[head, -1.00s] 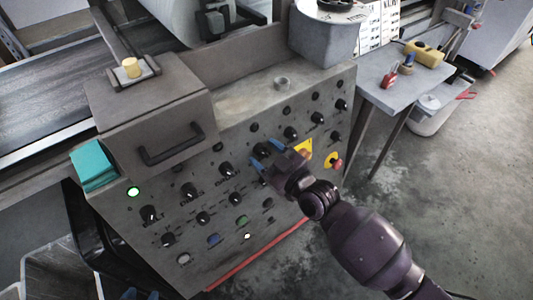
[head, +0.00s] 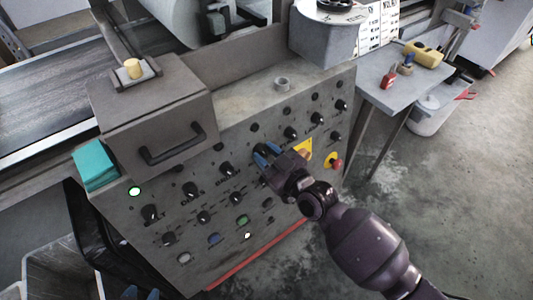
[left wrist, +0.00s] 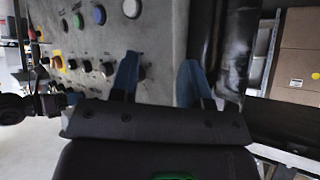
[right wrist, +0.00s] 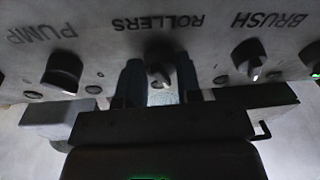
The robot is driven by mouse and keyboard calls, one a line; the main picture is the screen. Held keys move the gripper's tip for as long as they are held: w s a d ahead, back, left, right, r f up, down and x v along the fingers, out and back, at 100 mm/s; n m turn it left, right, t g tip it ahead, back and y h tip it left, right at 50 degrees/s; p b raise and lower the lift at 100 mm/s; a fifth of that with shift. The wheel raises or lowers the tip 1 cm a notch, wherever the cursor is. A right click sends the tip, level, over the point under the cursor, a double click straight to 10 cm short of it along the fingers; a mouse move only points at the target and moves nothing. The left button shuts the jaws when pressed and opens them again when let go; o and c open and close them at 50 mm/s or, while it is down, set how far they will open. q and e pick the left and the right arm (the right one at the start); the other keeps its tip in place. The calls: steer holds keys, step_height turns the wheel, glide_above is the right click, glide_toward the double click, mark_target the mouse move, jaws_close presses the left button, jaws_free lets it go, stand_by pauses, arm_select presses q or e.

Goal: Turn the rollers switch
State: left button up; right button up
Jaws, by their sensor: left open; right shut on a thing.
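The rollers switch (right wrist: 160,72) is a dark round knob with a pale mark, below the upside-down word ROLLERS in the right wrist view. My right gripper (right wrist: 160,84) is shut on it, one blue finger on each side. In the head view my right gripper (head: 267,155) reaches the panel's middle and hides the switch. My left gripper (left wrist: 158,82) is open and empty, low in front of the panel's left part; its blue tips show at the bottom left of the head view (head: 134,293).
The control panel (head: 215,267) carries several other knobs, including the pump knob (right wrist: 63,70) and brush knob (right wrist: 249,55) on either side. A red emergency button (head: 337,163) sits right of my right gripper. Floor to the right is clear near the panel.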

steer(key=m+p, duration=0.1)
steer(key=m, duration=0.3)
steer(key=shift+r+t+h, duration=0.1)
steer(key=shift+t+h, duration=0.2)
steer(key=m+h+p, duration=0.1)
steer(key=m, duration=0.3)
steer(key=shift+s+a+t, duration=0.1)
steer(key=shift+t, duration=0.3)
steer(key=shift+m+p, duration=0.3)
steer(key=shift+m, duration=0.8)
steer(key=shift+m+h+p, duration=0.35)
steer(key=shift+m+h, duration=0.15)
steer(key=shift+m, duration=0.6)
steer(key=shift+f+m, duration=0.2)
steer(key=shift+m, duration=0.1)
steer(key=o, duration=0.9)
